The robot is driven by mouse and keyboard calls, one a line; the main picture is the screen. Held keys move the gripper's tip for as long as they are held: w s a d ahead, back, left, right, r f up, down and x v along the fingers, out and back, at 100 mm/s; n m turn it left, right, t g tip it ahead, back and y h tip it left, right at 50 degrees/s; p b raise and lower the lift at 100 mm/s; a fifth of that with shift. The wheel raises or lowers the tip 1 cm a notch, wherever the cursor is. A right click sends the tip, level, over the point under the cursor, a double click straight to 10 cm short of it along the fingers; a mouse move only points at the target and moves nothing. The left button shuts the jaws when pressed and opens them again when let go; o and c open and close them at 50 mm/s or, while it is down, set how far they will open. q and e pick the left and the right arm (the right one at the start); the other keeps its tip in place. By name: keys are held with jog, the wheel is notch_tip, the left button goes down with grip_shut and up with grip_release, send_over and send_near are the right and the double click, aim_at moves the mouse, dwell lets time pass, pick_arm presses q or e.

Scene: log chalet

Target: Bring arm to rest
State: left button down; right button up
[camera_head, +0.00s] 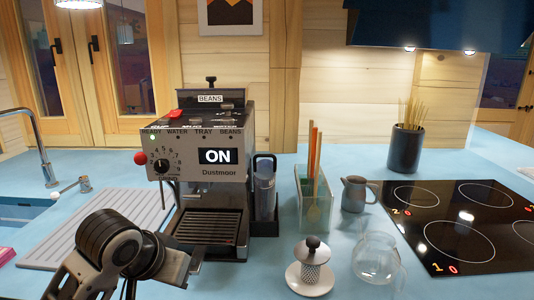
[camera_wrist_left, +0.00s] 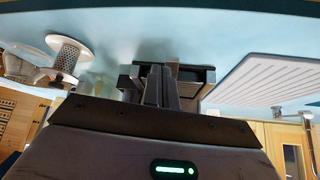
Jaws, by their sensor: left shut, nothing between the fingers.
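My left arm (camera_head: 112,240) comes in at the lower left of the head view, its wrist bent above the blue counter in front of the coffee machine. My left gripper (camera_wrist_left: 161,84) shows in the left wrist view with its two dark fingers together and nothing between them. In the head view its fingertips cannot be made out clearly. My right arm and right gripper are in neither view.
The coffee machine (camera_head: 208,155), its display reading ON, stands just behind my left arm. A ribbed drainboard (camera_head: 95,228) lies left. A perforated cylinder on a white saucer (camera_head: 309,282), a glass pot (camera_head: 375,257), a grey pitcher (camera_head: 355,194) and a black hob (camera_head: 455,222) are right.

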pick_arm(q)
jog(key=s+a+f+n+g+y, duration=0.1)
jog(key=s+a+f+g, duration=0.1)
jog(key=s+f, duration=0.8)
jog(key=s+a+f+g+y, duration=0.15)
jog(key=s+f, duration=0.55)
jog(key=s, duration=0.8)
jog(key=w+d+f+t+h, duration=0.3)
jog(key=w+d+f+t, duration=0.1)
jog(key=w+f+t, duration=0.2)
notch_tip(320, 180, down, 3)
jog(key=shift+r+t, duration=0.15)
jog(key=shift+t, duration=0.3)
